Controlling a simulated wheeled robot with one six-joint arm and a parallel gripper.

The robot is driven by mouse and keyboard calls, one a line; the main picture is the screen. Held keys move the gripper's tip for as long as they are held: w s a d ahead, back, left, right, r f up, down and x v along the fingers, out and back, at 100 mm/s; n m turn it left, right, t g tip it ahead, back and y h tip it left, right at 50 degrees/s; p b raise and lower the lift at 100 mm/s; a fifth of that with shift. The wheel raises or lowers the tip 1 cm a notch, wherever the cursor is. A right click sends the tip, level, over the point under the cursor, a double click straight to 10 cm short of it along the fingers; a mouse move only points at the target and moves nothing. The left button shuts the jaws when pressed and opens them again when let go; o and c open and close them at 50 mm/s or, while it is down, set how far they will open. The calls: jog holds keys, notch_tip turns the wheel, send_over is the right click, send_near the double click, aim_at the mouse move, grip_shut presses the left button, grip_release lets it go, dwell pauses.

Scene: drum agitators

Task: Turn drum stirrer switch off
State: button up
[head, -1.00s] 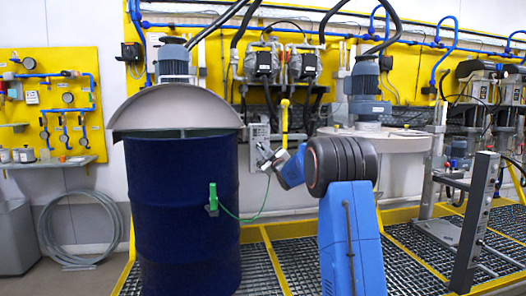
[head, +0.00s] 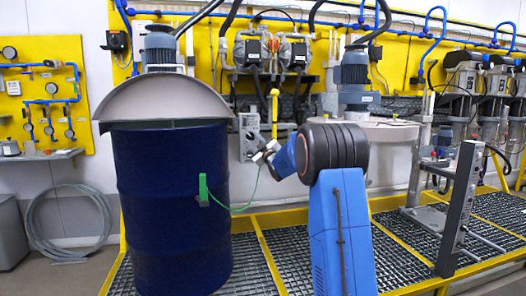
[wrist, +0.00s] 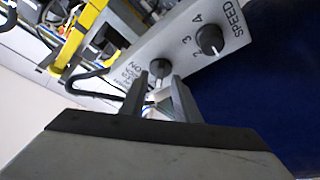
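The stirrer switch, a black round knob (wrist: 160,69) beside the word ON, is on a grey control panel (wrist: 182,48) in the wrist view. Its white mark points down the picture. My gripper (wrist: 156,84) is open. Its two fingers point at the switch, which shows between their tips. I cannot tell whether they touch it. In the head view my gripper (head: 263,154) is in front of the grey panel (head: 249,137), just right of the blue drum (head: 170,210), and covers the switch.
A second knob (wrist: 209,39), marked SPEED, sits on the same panel beside the switch. A green clamp (head: 203,190) with a green wire hangs on the drum. A grey vessel (head: 390,150) stands behind my arm. Yellow-edged grating (head: 250,265) covers the floor.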

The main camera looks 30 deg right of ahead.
jog(key=v, duration=1.6)
